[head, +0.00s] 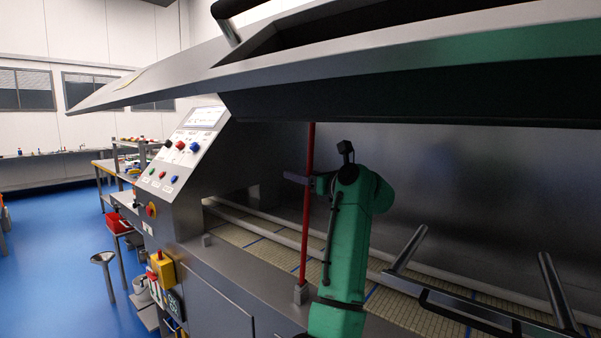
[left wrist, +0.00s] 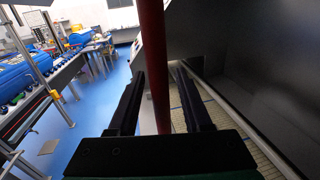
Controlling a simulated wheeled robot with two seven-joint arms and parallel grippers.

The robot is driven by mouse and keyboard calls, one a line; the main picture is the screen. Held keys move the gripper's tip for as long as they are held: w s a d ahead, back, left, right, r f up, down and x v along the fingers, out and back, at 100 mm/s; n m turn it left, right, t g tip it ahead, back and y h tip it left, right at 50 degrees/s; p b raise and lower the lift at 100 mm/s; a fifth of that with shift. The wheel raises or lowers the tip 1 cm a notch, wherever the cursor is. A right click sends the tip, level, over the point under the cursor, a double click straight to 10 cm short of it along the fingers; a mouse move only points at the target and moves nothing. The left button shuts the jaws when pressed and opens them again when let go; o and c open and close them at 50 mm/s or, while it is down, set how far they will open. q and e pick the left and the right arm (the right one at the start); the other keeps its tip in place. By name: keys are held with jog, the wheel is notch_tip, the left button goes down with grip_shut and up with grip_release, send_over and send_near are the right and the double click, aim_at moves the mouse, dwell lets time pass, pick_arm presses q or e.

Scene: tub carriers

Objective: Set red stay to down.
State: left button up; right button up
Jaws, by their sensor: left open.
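The red stay (head: 306,225) is a thin red rod standing nearly upright, from a small grey block on the machine's front ledge up to the raised lid (head: 400,60). My left gripper (head: 296,178) is at the upper half of the stay, its fingers pointing left across it. In the left wrist view the red stay (left wrist: 154,55) runs between the two open fingers (left wrist: 159,72), with gaps on both sides. The stay's top end meets the lid's underside; the exact contact is hard to see. My right gripper is not in view.
A sloped control panel (head: 185,145) with coloured knobs stands left of the stay. Dark handle bars (head: 460,308) rise at the lower right, above the woven conveyor belt (head: 240,235). Blue floor (head: 60,240) is open at the left.

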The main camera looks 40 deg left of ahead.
pick_arm(q)
jog(key=shift+w+d, duration=0.1)
jog(key=c, duration=0.3)
grip_shut()
dwell(0.9)
